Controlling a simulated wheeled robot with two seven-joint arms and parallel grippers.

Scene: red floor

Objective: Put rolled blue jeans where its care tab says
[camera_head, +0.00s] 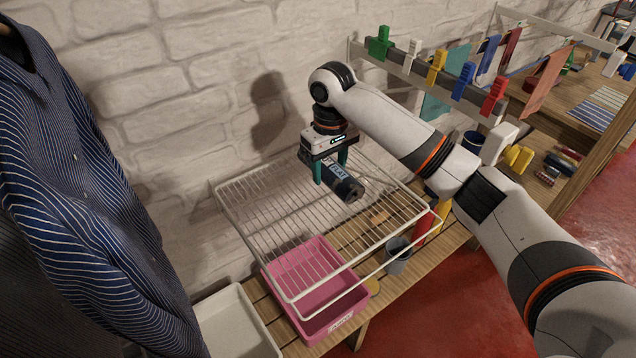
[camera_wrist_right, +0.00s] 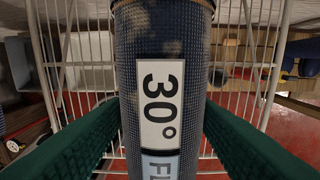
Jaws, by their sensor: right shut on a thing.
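The rolled blue jeans (camera_head: 346,186) are a dark blue roll held between the green fingers of my right gripper (camera_head: 333,172), over the white wire rack (camera_head: 283,222). I cannot tell whether the roll touches the wires. In the right wrist view the roll (camera_wrist_right: 196,65) fills the middle between both fingers, with a white label (camera_wrist_right: 160,104) reading "30°" and a pale blue tab (camera_wrist_right: 160,165) starting "FL". In the head view the tab (camera_head: 338,171) seems to read "FLAT". The pink basin (camera_head: 323,330) stands under the rack with a small label on its front. My left gripper does not show.
A white tray (camera_head: 222,308) sits left of the pink basin. A rail with coloured pegs (camera_head: 436,68) and hanging cloths is at the back right. A grey cup (camera_head: 397,262) stands under the rack's right side. A striped blue shirt (camera_head: 75,190) hangs at left. Most of the rack is bare.

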